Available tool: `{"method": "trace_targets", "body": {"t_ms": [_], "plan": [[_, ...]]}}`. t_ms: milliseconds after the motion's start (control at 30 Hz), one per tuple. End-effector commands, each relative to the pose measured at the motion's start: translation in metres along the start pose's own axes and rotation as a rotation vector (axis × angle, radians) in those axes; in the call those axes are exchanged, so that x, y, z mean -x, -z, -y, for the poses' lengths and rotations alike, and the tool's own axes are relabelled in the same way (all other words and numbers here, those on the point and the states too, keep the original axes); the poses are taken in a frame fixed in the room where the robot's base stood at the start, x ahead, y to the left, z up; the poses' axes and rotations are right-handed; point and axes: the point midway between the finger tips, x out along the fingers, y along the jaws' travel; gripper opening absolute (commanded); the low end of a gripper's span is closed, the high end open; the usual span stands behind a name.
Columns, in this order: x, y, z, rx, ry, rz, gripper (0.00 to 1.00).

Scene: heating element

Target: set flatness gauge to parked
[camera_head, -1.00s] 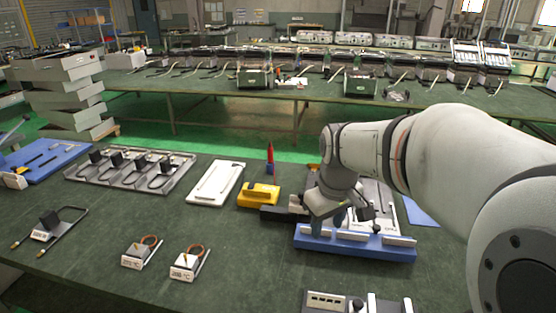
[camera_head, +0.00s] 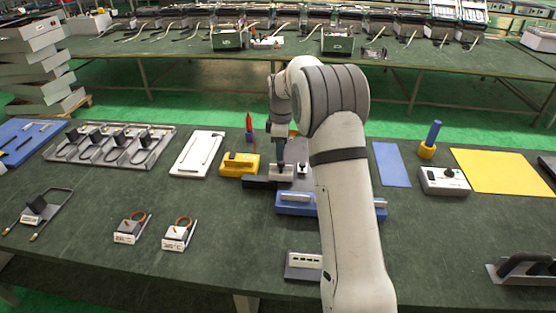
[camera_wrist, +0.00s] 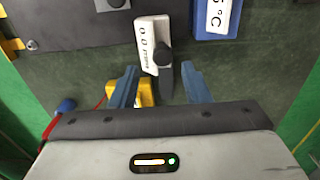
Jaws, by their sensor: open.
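A white unit (camera_wrist: 149,30) with a "0.0" readout and a dark knob (camera_wrist: 165,54) appears to be the flatness gauge. It also shows in the head view (camera_head: 281,173), partly hidden by my arm. A dark bar (camera_wrist: 165,82) runs from the knob between my fingers. My gripper (camera_wrist: 160,84) has two blue fingers, spread apart on either side of the dark bar, with a gap visible at each side. In the head view my gripper (camera_head: 279,158) points down just over the white unit. I cannot tell its exact height or the gauge's setting.
A yellow block (camera_head: 240,164) sits close left of the gauge, with a red and blue upright tool (camera_head: 249,127) behind. A blue fixture (camera_head: 295,204) lies in front. A white plate (camera_head: 197,153) lies further left.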

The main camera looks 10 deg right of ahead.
Motion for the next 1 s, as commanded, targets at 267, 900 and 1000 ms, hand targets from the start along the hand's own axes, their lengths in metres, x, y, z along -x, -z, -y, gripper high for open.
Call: {"method": "trace_targets", "body": {"t_ms": [267, 900, 1000], "plan": [[-0.042, -0.001, 0.0, -0.003, 0.001, 0.0, 0.43], [-0.056, -0.002, 0.0, -0.005, -0.001, 0.0, 0.26], [-0.056, -0.002, 0.0, -0.005, -0.001, 0.0, 0.18]]}}
